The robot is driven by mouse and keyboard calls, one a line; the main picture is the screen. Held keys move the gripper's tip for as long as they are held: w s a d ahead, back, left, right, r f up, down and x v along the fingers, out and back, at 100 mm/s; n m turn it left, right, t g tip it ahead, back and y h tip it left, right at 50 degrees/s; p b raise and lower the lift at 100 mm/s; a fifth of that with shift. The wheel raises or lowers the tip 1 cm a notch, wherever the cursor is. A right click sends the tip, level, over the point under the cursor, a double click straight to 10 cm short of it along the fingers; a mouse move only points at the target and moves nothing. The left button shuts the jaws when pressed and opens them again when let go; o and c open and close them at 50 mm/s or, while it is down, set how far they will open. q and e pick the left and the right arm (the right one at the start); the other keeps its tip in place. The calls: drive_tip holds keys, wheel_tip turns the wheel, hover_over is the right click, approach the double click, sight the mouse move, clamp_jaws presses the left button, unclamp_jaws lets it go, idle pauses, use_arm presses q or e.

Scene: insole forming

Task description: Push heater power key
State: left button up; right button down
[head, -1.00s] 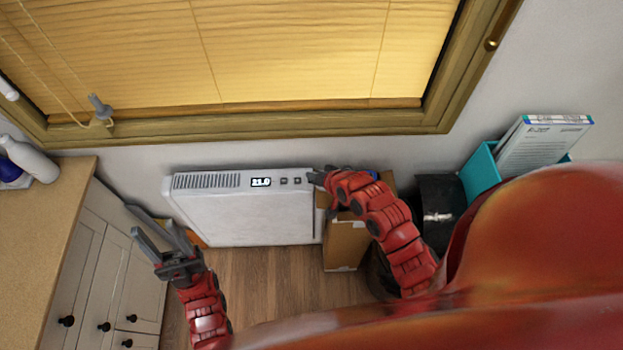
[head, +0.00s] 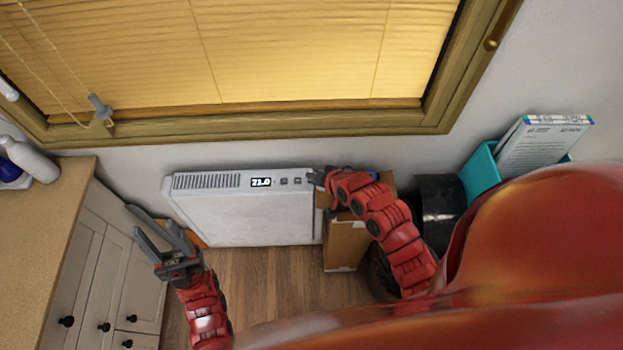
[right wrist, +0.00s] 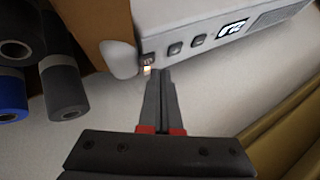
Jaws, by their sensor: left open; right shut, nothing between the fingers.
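The white heater (head: 250,220) stands against the wall below the window. Its lit display (head: 261,182) reads about 21.0, with two dark keys to its right. In the right wrist view, the heater power key (right wrist: 148,59) is at the end of the key row, with a small orange glow at its edge. My right gripper (head: 317,178) is shut and empty at the heater's right top end. In the right wrist view its fingertips (right wrist: 160,72) are right beside the power key; I cannot tell if they touch it. My left gripper (head: 152,228) is open and empty, left of the heater.
A cardboard box (head: 345,245) stands right of the heater, under my right arm. A dark bin (head: 440,200) and a teal file holder (head: 482,172) are further right. A cabinet (head: 60,210) with a bottle on top is at the left. Dark and blue rolls (right wrist: 65,92) show in the wrist view.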

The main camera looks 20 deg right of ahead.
drive_tip(key=shift+f, duration=0.1)
idle(0.4)
drive_tip(key=shift+f+b, duration=0.3)
drive_tip(key=shift+f, duration=0.05)
drive_tip(key=shift+f, duration=0.1)
idle(0.4)
drive_tip(key=shift+r+p, duration=0.35)
drive_tip(key=shift+r, duration=0.25)
wheel_tip(320, 180, up, 6)
drive_tip(key=p, duration=0.4)
idle(0.6)
